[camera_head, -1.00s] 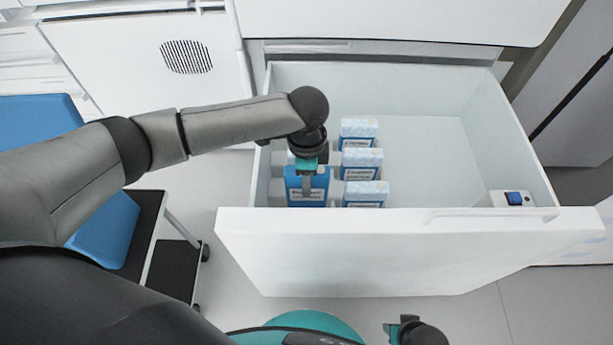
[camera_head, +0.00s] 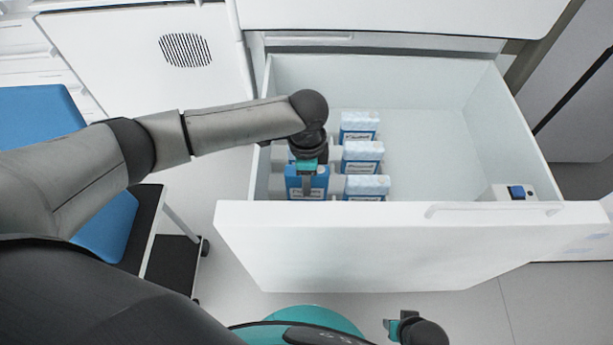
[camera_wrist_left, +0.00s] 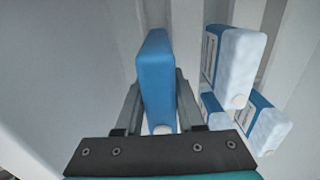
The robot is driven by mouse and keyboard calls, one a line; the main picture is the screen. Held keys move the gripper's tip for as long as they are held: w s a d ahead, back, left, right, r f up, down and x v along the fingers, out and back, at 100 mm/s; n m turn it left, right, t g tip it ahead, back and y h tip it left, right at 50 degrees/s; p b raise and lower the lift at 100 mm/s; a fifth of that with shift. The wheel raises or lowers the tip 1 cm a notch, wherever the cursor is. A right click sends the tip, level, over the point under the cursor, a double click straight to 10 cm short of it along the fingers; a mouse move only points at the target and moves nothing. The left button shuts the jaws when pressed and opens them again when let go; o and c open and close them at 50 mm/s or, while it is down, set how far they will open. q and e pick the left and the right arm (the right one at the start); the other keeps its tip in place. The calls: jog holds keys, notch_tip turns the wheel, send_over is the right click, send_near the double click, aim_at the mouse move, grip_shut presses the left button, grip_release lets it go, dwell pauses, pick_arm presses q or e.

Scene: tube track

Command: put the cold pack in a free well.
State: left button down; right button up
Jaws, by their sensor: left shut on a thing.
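My left gripper (camera_head: 308,184) is shut on a blue cold pack (camera_head: 294,187), upright inside the open drawer at its left front. In the left wrist view the cold pack (camera_wrist_left: 155,78) stands between the two fingers. Its lower end is hidden in the head view, so I cannot tell whether it is in a well. White-and-blue packs stand in a column just right of it: a back one (camera_head: 358,126), a middle one (camera_head: 362,156) and a front one (camera_head: 368,187). My right gripper (camera_head: 396,328) shows partly at the bottom edge; its jaws are unclear.
The white drawer front (camera_head: 400,240) stands close in front of the held pack. Pale ribs (camera_wrist_left: 185,45) run beside the packs. The drawer's right side has bare floor (camera_head: 425,140) and a small box with a blue button (camera_head: 516,192). A blue-topped cart stands left.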

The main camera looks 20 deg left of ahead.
pick_arm(q)
jog(key=shift+f+b, duration=0.7)
jog(key=shift+f, duration=0.65)
jog(key=shift+f, duration=0.1)
jog(key=shift+f, duration=0.3)
jog(key=shift+c, duration=2.2)
grip_release()
